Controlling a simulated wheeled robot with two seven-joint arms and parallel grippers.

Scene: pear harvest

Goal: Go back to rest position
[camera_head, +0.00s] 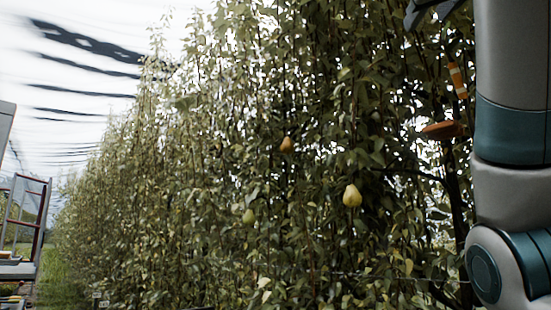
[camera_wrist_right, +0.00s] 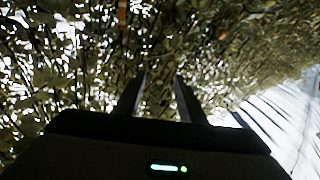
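My right arm rises along the right edge of the head view. Dark parts of my right gripper (camera_head: 432,10) show at the top right, cut off by the frame edge. In the right wrist view the two fingers of the right gripper (camera_wrist_right: 159,98) stand apart with only blurred foliage behind the gap. No pear shows between them. My left gripper is not in view. A yellow pear (camera_head: 352,195) hangs at the centre right of the foliage, a brownish pear (camera_head: 287,145) above left of it, and a greenish pear (camera_head: 249,216) lower left.
A dense leafy pear row (camera_head: 215,190) fills the middle and recedes left. An orange-and-white piece (camera_head: 457,80) and a brown-orange object (camera_head: 442,130) show beside my right arm. A framed cart (camera_head: 24,225) stands at the left edge, near a grassy strip (camera_head: 62,278).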

